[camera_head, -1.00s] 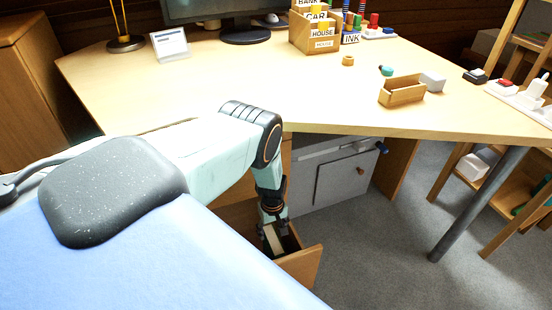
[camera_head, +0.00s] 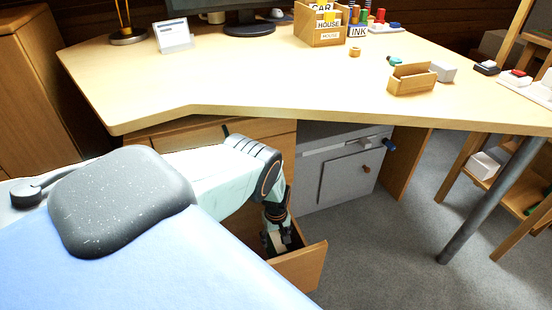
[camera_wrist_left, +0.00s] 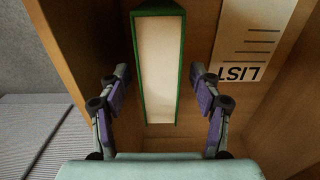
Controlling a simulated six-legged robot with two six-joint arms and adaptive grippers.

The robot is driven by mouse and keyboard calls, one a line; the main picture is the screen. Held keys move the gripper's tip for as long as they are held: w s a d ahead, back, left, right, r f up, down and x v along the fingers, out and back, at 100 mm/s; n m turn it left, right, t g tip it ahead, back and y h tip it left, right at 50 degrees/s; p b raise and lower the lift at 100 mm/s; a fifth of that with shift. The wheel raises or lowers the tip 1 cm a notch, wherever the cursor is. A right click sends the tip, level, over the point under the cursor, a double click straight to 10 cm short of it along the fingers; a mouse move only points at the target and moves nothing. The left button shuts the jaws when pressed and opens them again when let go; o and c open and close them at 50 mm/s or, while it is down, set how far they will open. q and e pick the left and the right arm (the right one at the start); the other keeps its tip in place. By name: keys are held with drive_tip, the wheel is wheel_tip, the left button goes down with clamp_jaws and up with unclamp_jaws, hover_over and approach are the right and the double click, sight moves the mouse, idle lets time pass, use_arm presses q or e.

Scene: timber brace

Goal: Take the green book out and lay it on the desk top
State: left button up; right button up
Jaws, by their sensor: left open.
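The green book (camera_wrist_left: 158,70) stands on edge inside the open wooden drawer, its pale page block facing the left wrist camera and its green cover showing as a thin border. My left gripper (camera_wrist_left: 158,90) is open, with one finger on each side of the book and a gap on both sides. In the head view my left gripper (camera_head: 277,235) reaches down into the drawer (camera_head: 303,268) below the desk, and the book shows only as a small pale strip beside it. The desk top (camera_head: 230,75) is above. My right gripper is not in view.
A paper marked LIST (camera_wrist_left: 250,45) lies in the drawer beside the book. A grey cabinet (camera_head: 335,175) stands right of the drawer. On the desk are a card box (camera_head: 320,35), a small wooden tray (camera_head: 412,82) and a white sign (camera_head: 173,37). The desk's front middle is clear.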

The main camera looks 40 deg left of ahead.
use_arm(q)
clamp_jaws()
idle(0.7)
